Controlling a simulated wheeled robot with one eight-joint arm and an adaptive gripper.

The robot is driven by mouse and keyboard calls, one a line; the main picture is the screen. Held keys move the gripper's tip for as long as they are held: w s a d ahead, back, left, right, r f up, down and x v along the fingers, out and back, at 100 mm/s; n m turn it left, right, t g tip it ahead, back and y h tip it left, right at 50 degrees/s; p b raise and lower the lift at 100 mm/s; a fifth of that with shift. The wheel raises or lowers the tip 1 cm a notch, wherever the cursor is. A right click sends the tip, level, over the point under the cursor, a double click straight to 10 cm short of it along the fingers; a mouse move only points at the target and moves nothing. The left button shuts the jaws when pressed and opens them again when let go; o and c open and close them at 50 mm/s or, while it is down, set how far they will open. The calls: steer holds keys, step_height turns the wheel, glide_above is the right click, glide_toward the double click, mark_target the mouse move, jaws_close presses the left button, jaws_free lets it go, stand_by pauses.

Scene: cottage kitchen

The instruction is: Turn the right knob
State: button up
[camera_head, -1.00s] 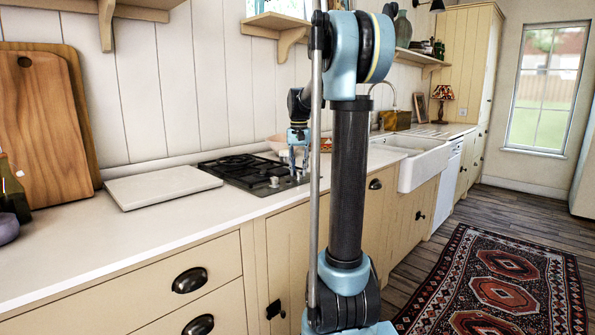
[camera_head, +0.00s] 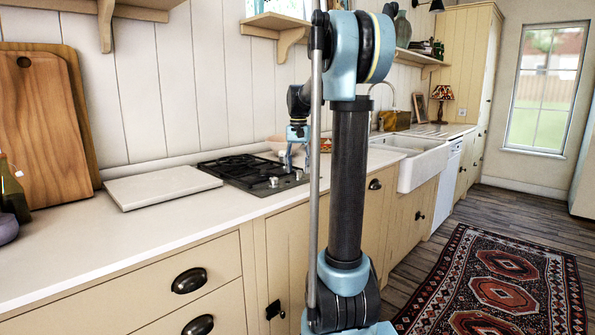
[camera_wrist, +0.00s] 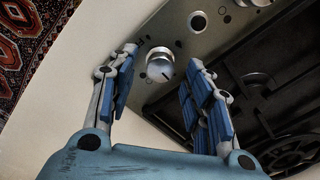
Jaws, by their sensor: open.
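The right knob (camera_wrist: 160,65), a round silver knob near the front right corner of the steel cooktop panel, shows in the wrist view. In the head view it is small, below my gripper (camera_head: 298,165). My gripper (camera_wrist: 162,56) is open, with one blue-padded finger on each side of the knob in the wrist view. Neither finger visibly touches it, and the height gap is hard to judge. A second knob (camera_head: 274,182) sits further left along the front of the cooktop (camera_head: 235,168).
Black burner grates (camera_wrist: 265,110) lie close beside the right finger. A pale board (camera_head: 160,186) lies on the counter left of the cooktop. A pinkish bowl (camera_head: 277,143) stands behind it. The white sink (camera_head: 425,165) is further right.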

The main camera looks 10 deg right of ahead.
mark_target(298, 171)
steer(key=shift+r, duration=3.45)
